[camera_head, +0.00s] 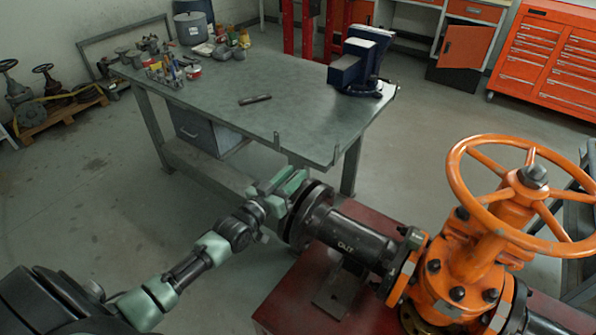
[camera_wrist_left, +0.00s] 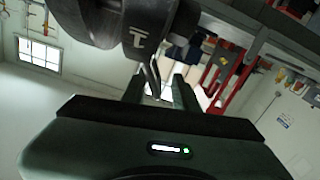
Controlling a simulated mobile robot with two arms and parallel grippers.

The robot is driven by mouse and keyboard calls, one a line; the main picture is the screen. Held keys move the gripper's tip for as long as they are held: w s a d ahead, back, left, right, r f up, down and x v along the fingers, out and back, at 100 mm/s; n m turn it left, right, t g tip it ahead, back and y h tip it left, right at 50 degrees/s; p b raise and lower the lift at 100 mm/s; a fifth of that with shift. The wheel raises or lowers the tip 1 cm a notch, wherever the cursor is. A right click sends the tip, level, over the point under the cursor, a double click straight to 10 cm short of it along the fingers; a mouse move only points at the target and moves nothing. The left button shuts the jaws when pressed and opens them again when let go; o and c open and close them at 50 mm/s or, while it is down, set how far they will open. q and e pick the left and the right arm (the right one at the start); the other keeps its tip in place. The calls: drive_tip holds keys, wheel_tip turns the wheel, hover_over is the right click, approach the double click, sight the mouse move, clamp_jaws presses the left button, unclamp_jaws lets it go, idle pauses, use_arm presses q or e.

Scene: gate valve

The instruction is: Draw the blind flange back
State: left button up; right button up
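Part of the dark flange and pipe (camera_wrist_left: 130,25) shows above. Whether the fingers touch the flange is unclear. My right gripper is out of view.
The valve assembly sits on a dark red stand (camera_head: 285,305). A grey workbench (camera_head: 250,90) stands behind, with a blue vise (camera_head: 358,65), a small dark bar (camera_head: 255,99) and cans. An orange tool cabinet (camera_head: 550,55) is at the back right. The floor left of the flange is open.

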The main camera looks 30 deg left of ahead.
use_arm(q)
drive_tip(key=s, duration=0.3)
drive_tip(key=s+a, duration=0.1)
drive_tip(key=s, duration=0.1)
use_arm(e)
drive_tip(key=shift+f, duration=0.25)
